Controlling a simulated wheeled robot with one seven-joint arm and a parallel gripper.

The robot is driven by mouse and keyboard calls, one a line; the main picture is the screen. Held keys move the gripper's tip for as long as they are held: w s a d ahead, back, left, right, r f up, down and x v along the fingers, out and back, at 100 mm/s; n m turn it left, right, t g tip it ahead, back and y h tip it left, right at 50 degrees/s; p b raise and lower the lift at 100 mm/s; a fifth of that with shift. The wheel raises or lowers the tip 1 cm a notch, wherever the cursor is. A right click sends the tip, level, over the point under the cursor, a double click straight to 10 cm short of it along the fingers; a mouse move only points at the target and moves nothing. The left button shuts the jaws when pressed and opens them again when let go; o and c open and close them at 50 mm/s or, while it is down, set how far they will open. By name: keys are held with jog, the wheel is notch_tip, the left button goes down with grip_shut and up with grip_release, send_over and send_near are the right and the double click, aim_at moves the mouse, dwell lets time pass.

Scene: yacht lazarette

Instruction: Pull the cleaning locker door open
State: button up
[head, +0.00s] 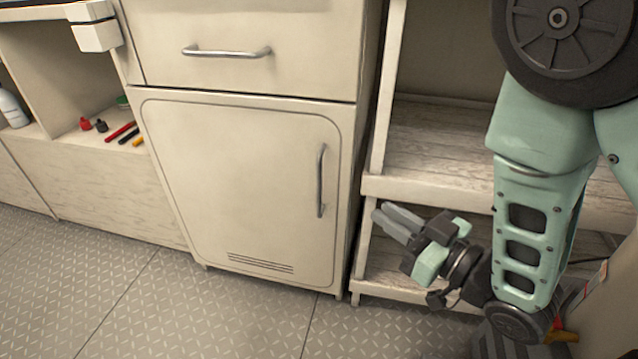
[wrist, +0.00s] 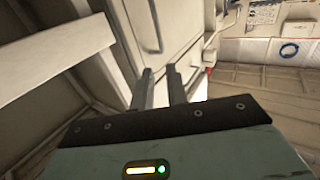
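The cleaning locker door (head: 240,185) is a cream panel with a vent slot low down. It looks shut in the head view, under a drawer front. Its vertical metal bar handle (head: 321,181) is near its right edge. My gripper (head: 385,219) is to the right of the door and lower than the handle, in front of the open shelves and apart from the handle. In the wrist view the two fingers of my gripper (wrist: 160,86) stand apart with a gap between them and nothing held. A cream panel with a thin bar shows beyond them there.
A drawer (head: 240,45) with a horizontal handle (head: 227,52) is above the door. Open wooden shelves (head: 430,140) stand close on the right. A cubby at left holds a white bottle (head: 12,108) and small items. The metal floor (head: 200,300) before the door is clear.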

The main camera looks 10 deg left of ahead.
aim_at(321, 172)
jog(key=b+x, duration=0.4)
jog(key=x, duration=1.2)
jog(key=shift+b, duration=0.3)
jog(key=shift+w+a+r, duration=0.1)
jog(key=shift+w+a, duration=0.2)
jog(key=shift+a, duration=0.15)
grip_shut()
